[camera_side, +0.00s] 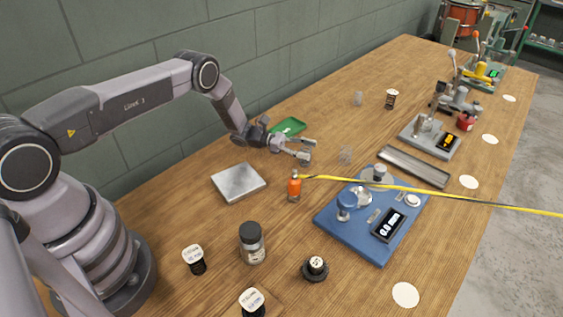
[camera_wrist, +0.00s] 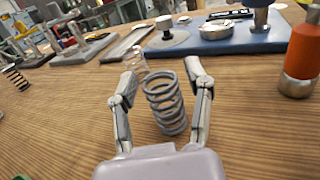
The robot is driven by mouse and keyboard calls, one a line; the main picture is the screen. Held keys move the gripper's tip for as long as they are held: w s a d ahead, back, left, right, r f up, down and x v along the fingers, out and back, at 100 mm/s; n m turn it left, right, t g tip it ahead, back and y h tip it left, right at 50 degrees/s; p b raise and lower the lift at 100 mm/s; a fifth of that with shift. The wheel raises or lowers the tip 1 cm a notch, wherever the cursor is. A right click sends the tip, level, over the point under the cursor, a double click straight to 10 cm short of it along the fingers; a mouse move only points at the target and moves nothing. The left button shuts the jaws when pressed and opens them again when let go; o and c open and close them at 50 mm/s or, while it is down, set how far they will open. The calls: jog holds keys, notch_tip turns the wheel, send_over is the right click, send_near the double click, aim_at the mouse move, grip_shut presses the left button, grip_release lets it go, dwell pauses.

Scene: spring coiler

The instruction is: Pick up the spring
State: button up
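A grey coil spring (camera_wrist: 166,105) stands upright on the wooden bench in the wrist view. It appears between the two fingers of my gripper (camera_wrist: 163,82), with a gap on each side. A second, paler spring (camera_wrist: 137,62) shows just behind it, partly covered by the left finger. In the side view my gripper (camera_side: 306,150) is open and low over the bench. A faint pale spring (camera_side: 345,154) shows to the right of its fingertips. I cannot tell whether the fingertips reach around the grey spring or stop short of it.
A blue base with a display (camera_side: 362,242) and a long grey tray (camera_side: 414,166) lie to the right. A green tray (camera_side: 288,127), a metal plate (camera_side: 238,182) and a dark spring (camera_side: 391,98) are nearby.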

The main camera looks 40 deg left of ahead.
grip_shut()
jog(key=shift+r, duration=0.1)
